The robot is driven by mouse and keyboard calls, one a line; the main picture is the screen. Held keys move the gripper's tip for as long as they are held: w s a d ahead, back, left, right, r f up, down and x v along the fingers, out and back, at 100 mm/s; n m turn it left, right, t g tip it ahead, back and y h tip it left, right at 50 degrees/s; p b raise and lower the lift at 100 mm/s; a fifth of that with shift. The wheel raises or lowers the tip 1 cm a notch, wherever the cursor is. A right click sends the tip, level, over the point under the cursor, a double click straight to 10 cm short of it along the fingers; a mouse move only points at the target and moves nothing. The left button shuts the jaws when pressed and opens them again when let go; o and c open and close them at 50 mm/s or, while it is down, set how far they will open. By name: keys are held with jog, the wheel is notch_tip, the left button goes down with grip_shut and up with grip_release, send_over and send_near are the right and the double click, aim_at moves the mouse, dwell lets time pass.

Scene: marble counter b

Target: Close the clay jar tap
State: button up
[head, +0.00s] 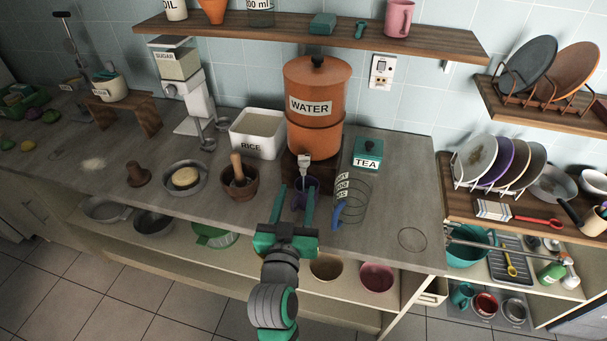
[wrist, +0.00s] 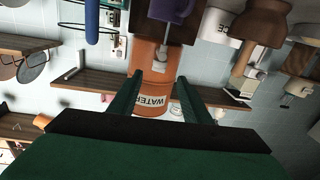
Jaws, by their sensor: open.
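The clay jar (head: 317,82) is a terracotta water jar labelled WATER, standing on a small dark wooden stand at the back of the counter. Its pale grey tap (head: 304,163) sticks out low at the front. A purple mug (head: 300,196) is below the tap, partly hidden by my gripper. My gripper (head: 296,192) is open and empty, in front of the tap and mug, with its fingers apart. In the wrist view, which looks upside down, the jar (wrist: 152,55) and tap (wrist: 143,60) show beyond the fingers. I cannot tell the handle's exact position.
A glass (head: 350,203) with a blue handle stands close right of my gripper. A tea box (head: 368,155) is behind it. A mortar with a pestle (head: 240,182) and the rice bin (head: 257,133) are to the left. A shelf (head: 310,38) runs above the jar. The counter's right front is clear.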

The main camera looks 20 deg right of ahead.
aim_at(303, 166)
jog(key=x, duration=1)
jog(key=shift+w+d, duration=0.15)
jog(key=shift+w, duration=0.1)
jog(key=shift+c, duration=0.2)
jog(key=c, duration=1)
